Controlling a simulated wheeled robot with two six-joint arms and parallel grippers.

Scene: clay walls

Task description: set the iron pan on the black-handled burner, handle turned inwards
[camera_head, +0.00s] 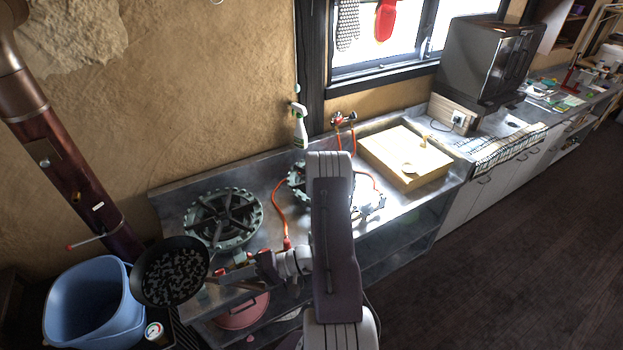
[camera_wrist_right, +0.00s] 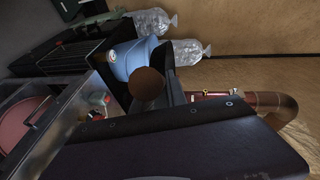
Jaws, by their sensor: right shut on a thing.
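The iron pan (camera_head: 160,288), black with grey speckles inside, is tilted with its inside towards the head camera. It is left of the counter's front left corner, overlapping the blue bucket in view. My right gripper (camera_head: 228,274) is shut on the pan's handle side; the handle is mostly hidden there. A large round burner (camera_head: 248,222) with a dark grate stands empty on the counter's left end. A smaller burner (camera_head: 297,183) is partly hidden behind my right arm. I cannot tell which burner has the black handle. My left gripper is not in view.
A blue bucket (camera_head: 75,308) stands at lower left, and also shows in the wrist view (camera_wrist_right: 122,62). An orange hose (camera_head: 278,205) runs between the burners. A spray bottle (camera_head: 299,128) stands behind. A red-brown pipe (camera_head: 70,170) slants at left.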

